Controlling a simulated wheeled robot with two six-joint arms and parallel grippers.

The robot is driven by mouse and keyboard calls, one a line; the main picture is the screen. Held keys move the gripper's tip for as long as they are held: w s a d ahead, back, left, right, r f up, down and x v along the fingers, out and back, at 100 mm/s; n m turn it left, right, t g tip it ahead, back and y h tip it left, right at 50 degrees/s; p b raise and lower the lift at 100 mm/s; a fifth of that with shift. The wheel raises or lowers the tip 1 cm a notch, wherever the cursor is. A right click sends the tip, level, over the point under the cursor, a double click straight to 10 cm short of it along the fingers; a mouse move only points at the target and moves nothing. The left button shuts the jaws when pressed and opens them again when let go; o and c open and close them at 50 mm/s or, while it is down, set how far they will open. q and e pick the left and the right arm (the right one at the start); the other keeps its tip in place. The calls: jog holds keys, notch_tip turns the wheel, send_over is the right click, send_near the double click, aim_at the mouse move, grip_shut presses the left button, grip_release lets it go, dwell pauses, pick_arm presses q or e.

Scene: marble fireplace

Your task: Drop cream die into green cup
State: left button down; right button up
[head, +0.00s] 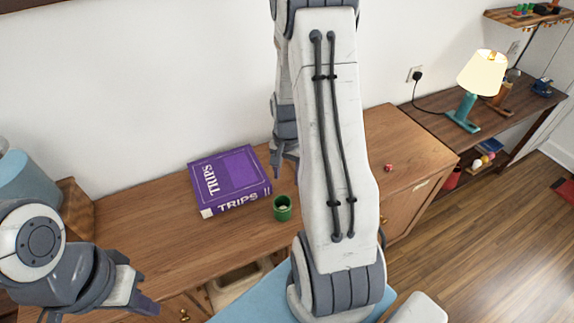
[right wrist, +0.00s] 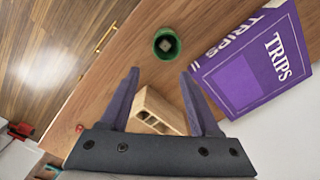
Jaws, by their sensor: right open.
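The small green cup (head: 282,213) stands upright on the wooden desktop, right of the purple book. A small pale object, apparently the cream die (head: 283,208), lies inside it. In the right wrist view the green cup (right wrist: 174,52) is beyond the fingertips, with the pale die (right wrist: 166,45) at its bottom. My right gripper (right wrist: 160,74) is open and empty above the desk; in the head view it is partly hidden behind my right arm. My left gripper (head: 143,288) is at the lower left, away from the cup; its jaw opening is unclear.
A thick purple book (head: 228,178) lies left of the cup. A small red die (head: 388,167) lies on the desk further right. A wooden holder (right wrist: 157,108) shows between my right fingers. A lamp (head: 482,75) stands on the shelf at right.

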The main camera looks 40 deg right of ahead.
notch_tip(320, 180, up, 6)
jog(key=shift+f+b, duration=0.15)
jog(key=shift+b, duration=0.15)
dwell(0.3)
jog(key=s+a+r+n+b, duration=0.15)
jog(key=a+n, duration=0.35)
jog(key=a, duration=0.5)
jog(key=s+a+r+n, duration=0.1)
jog(key=a+r+n, duration=0.25)
jog(key=a, duration=0.55)
jog(key=s+a+r+n+y+b, duration=0.1)
jog(key=s+a+n, duration=1)
jog(key=s, duration=0.2)
jog(key=shift+s+a+r+n, duration=0.2)
jog(key=shift+s+a+n, duration=0.1)
jog(key=shift+s+n, duration=0.05)
